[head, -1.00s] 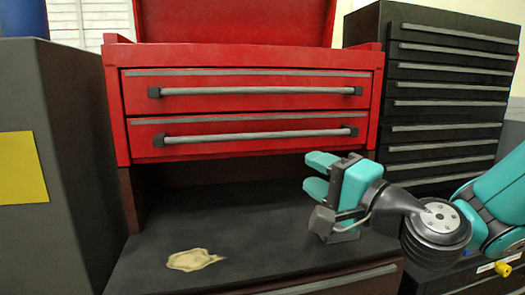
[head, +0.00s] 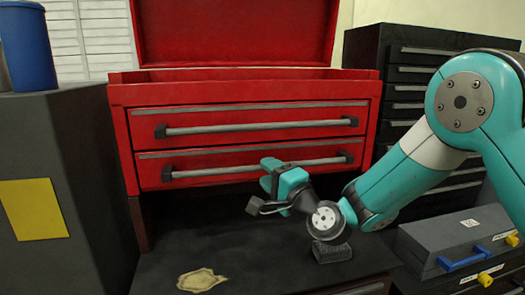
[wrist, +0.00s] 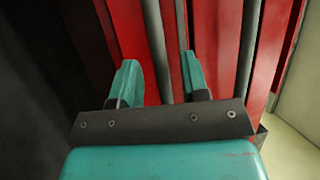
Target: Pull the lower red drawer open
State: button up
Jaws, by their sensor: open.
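The lower red drawer (head: 205,158) is closed, flush with the front of the red tool chest. Its grey bar handle (head: 215,170) runs across it between two black mounts. My gripper (head: 268,173) is at the right half of this handle, hiding a short stretch of it in the head view. In the wrist view my gripper (wrist: 160,82) is open, and the handle bar (wrist: 156,45) shows between its two teal fingers. Neither finger is visibly shut on the bar. I cannot tell how deep the bar lies between them.
The upper red drawer (head: 245,116) is closed just above, with its own bar handle (head: 260,127). A dark cabinet (head: 60,150) stands at left, with a blue cylinder (head: 27,50) on top.

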aim_at(253, 148)
jog(key=shift+p+x, duration=0.7)
jog(key=shift+x, duration=0.65)
grip_shut()
